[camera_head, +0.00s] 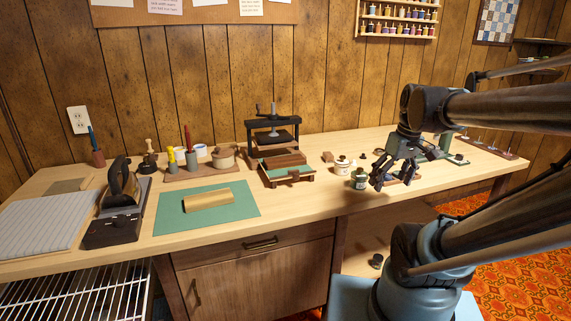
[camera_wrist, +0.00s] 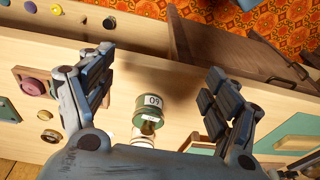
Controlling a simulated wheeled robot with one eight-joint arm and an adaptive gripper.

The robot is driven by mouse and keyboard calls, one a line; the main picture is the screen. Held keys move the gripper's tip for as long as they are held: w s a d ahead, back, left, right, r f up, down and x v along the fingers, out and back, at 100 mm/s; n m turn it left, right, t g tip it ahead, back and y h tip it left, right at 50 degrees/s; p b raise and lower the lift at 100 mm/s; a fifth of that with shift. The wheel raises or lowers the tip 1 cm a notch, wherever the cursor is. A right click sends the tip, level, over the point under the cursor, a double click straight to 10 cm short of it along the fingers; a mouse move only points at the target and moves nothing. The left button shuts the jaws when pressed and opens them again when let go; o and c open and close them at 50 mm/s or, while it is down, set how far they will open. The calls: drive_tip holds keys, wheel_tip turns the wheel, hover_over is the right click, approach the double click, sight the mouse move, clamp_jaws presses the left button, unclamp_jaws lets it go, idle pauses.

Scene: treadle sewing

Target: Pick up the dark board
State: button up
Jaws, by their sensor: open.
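Two brown boards could be the dark board, and I cannot tell which is meant. One is a long dark red-brown board (camera_head: 492,147) with several upright pegs, at the far right of the bench, apart from my gripper. The other is a small brown board (camera_wrist: 20,72) with a purple round piece on it, at the left of the wrist view. My gripper (camera_head: 382,182) is open and empty, fingers pointing down above the bench. In the wrist view its fingers (camera_wrist: 160,95) stand wide apart, with a green labelled can (camera_wrist: 149,112) seen between them.
A dark press (camera_head: 272,134) and a brown tray with a green inside (camera_head: 288,176) stand left of my gripper. A small white jar (camera_head: 342,165) is beside the green can. A green mat (camera_head: 170,213) holds a tan roll. Bare bench (camera_head: 320,204) lies along the front edge.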

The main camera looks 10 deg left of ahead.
drive_tip(key=w+a+r+n+g+y, duration=0.2)
drive_tip(key=w+a+r+n, duration=0.7)
drive_tip(key=w+a, duration=0.3)
drive_tip(key=n+g, duration=0.2)
drive_tip(key=n, duration=0.7)
approach(286, 159)
wheel_tip(286, 159, down, 3)
drive_tip(key=shift+s+a+r, duration=0.1)
drive_tip(key=shift+s+a+x, duration=0.15)
drive_tip(key=shift+x, duration=1.3)
drive_tip(key=shift+s+a+x, duration=0.1)
drive_tip(key=shift+x, duration=1.35)
drive_tip(key=shift+r, duration=0.2)
drive_tip(key=c, duration=1.2)
